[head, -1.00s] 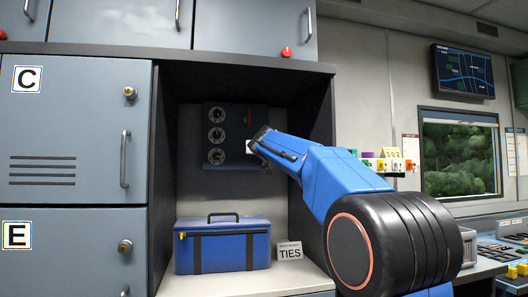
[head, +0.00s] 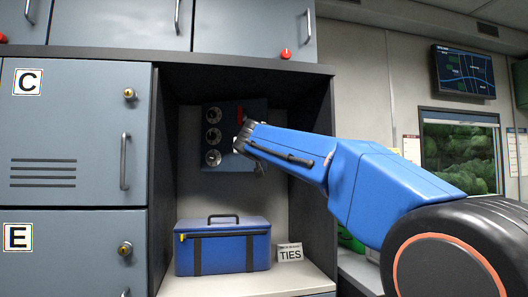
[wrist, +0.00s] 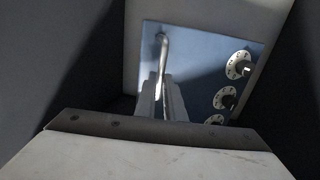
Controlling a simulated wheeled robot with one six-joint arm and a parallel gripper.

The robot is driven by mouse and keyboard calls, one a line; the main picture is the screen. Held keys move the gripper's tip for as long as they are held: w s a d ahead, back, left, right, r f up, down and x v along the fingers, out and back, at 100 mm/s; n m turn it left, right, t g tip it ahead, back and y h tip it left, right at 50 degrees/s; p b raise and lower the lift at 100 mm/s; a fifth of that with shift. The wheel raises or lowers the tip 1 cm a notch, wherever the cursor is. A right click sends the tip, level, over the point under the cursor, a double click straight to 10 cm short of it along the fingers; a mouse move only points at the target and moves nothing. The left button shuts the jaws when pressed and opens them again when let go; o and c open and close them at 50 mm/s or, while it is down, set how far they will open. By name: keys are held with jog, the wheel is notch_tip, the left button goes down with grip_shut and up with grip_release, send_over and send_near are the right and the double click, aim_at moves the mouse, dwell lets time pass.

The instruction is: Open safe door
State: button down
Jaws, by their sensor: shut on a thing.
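The safe door (head: 223,160) is a dark blue panel in the shelf recess, with a column of three round dials (head: 213,136) on its left side. Its top edge slants and its right side looks nearer to me, so it appears partly swung out. In the wrist view the door (wrist: 195,75) shows a metal bar handle (wrist: 163,50) and the dials. My gripper (wrist: 161,95) is shut on the handle's lower end. In the head view my arm hides the door's right part and most of the grip.
Grey lockers C (head: 75,130) and E (head: 70,250) are at left. The recess's right wall (head: 312,200) is close beside my arm.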

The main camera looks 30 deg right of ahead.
jog(key=s+a+m+h, duration=0.1)
jog(key=s+a, duration=0.1)
jog(key=a, duration=1.2)
jog(key=shift+a+f+g+h, duration=0.25)
jog(key=shift+f+g+h, duration=0.05)
jog(key=shift+g, duration=0.1)
jog(key=shift+s, duration=0.1)
jog(key=c, duration=1.8)
grip_release()
jog(key=shift+w+f, duration=0.1)
jog(key=shift+w, duration=0.1)
jog(key=shift+c, duration=0.2)
jog(key=shift+s+r, duration=0.2)
jog(key=shift+r, duration=0.05)
jog(key=v, duration=1.7)
